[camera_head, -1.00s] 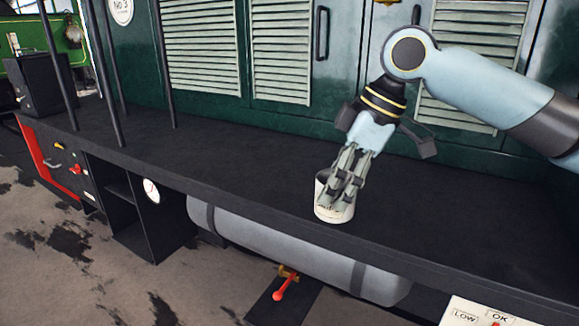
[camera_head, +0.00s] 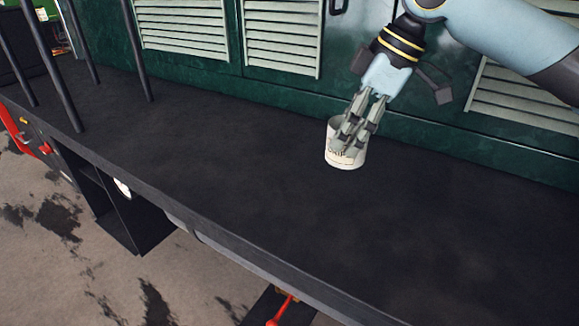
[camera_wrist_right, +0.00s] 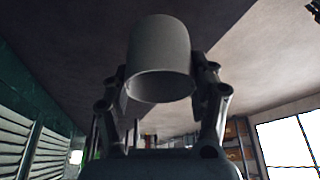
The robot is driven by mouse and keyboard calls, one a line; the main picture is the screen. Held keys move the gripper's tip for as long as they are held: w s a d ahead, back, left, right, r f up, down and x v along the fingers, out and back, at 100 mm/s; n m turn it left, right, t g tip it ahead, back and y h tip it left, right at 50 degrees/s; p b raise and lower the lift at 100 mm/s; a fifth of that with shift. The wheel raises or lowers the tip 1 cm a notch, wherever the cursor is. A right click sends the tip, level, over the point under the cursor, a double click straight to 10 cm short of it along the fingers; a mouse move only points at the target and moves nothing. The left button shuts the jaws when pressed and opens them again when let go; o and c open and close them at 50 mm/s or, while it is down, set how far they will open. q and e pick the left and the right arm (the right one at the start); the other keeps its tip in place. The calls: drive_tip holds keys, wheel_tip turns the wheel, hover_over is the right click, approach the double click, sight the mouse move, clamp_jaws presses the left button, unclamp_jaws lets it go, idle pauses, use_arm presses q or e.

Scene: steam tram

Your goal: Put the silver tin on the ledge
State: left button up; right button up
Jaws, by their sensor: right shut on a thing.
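The silver tin (camera_head: 346,163) is a pale open-topped can with a small dark marking, near the middle of the head view. My right gripper (camera_head: 350,140) reaches down from the upper right and is shut on it. The tin looks roughly upright, over the black ledge (camera_head: 230,170); I cannot tell whether its base touches. In the right wrist view the tin (camera_wrist_right: 160,50) sits between both fingers, its rim towards the picture's bottom. My left gripper is not in view.
The green locomotive side with louvred panels (camera_head: 282,38) rises behind the ledge. Dark upright poles (camera_head: 137,50) stand at the left. The ledge is bare left of and in front of the tin.

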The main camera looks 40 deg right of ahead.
drive_tip(key=w+a+f, duration=0.1)
drive_tip(key=w+f, duration=0.2)
drive_tip(key=w+a+f, duration=0.2)
drive_tip(key=w+f, duration=0.1)
drive_tip(key=f, duration=0.1)
drive_tip(key=w+a+f, duration=0.2)
drive_tip(key=w+f, duration=0.1)
drive_tip(key=shift+w+a+f, duration=0.15)
drive_tip(key=shift+w+f, duration=0.1)
drive_tip(key=shift+w, duration=0.1)
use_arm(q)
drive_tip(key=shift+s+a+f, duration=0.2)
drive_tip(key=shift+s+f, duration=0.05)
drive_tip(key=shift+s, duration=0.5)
use_arm(e)
drive_tip(key=shift+f, duration=0.15)
drive_tip(key=o, duration=1.2)
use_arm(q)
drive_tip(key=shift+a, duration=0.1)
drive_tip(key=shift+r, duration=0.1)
use_arm(e)
drive_tip(key=v, duration=1.2)
